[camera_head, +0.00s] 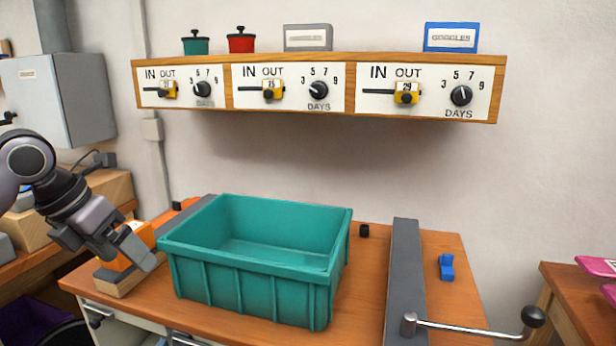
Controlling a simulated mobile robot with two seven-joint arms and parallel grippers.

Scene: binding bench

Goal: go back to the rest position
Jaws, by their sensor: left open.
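My left gripper (138,250) reaches in from the left, just left of the teal bin (250,285) and in front of an orange object (124,260) on a wooden block (120,281). Its jaws are open, and I see nothing held between them. Whether it touches the orange object I cannot tell. My right gripper is out of view. The teal bin stands upright on the wooden bench (365,290), and the part of its inside that shows looks empty.
A grey bar (405,285) with a black-knobbed lever (470,328) lies right of the bin. A blue piece (446,267) and a small black cylinder (364,230) sit on the bench. A shelf with dials (315,62) hangs above. A grey cabinet (62,98) is at left.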

